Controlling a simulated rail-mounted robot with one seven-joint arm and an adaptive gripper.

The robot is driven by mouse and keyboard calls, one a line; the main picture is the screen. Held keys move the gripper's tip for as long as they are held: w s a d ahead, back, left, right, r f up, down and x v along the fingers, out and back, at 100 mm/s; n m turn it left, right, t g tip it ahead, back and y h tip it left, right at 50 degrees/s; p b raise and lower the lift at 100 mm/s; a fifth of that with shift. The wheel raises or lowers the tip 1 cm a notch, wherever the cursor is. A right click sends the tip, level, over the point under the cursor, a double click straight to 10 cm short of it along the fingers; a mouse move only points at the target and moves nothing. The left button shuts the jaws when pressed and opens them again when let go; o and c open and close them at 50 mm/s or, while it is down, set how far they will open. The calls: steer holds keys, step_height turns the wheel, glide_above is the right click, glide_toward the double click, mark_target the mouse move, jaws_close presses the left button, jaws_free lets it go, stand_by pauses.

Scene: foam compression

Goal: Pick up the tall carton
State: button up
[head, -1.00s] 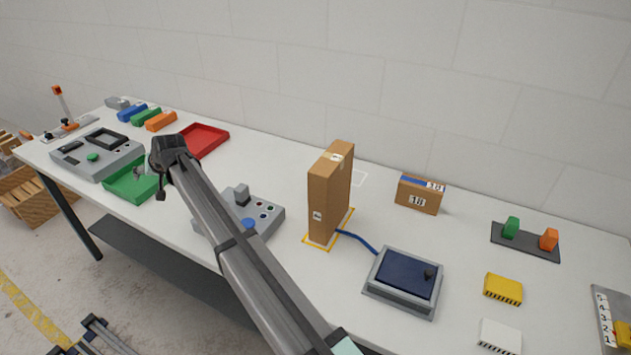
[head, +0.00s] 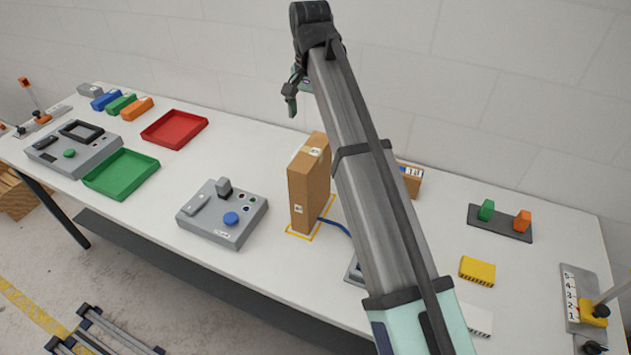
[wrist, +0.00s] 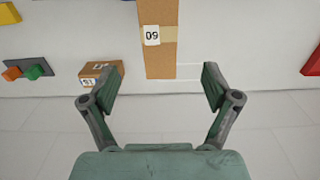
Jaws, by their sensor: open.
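The tall carton (head: 309,188) is a brown cardboard box standing upright inside a yellow outline on the white table. In the wrist view, the carton (wrist: 159,55) shows a label reading 60 or 09 and a tape strip, beyond and between the fingertips. My gripper (wrist: 159,85) is open and empty, its two fingers spread wide, with the carton apart from them. In the head view, my gripper (head: 291,92) hangs above and slightly left of the carton's top, and the arm hides most of it.
A small carton (head: 411,180) stands behind my arm, right of the tall one. A grey button box (head: 222,213) stands to the left, with a red tray (head: 174,129) and a green tray (head: 121,174) farther left. A blue cable runs from the carton's outline.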

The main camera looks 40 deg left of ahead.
mark_target(311, 150)
step_height(311, 150, down, 9)
steer(key=shift+f+p, duration=0.1)
steer(key=shift+p, duration=1.1)
steer(key=shift+s+d+f+p, duration=0.1)
steer(key=shift+s+f+p, duration=0.15)
steer(key=shift+f+p, duration=0.95)
steer(key=shift+f, duration=1.4)
jaws_close()
steer(key=shift+r, duration=0.15)
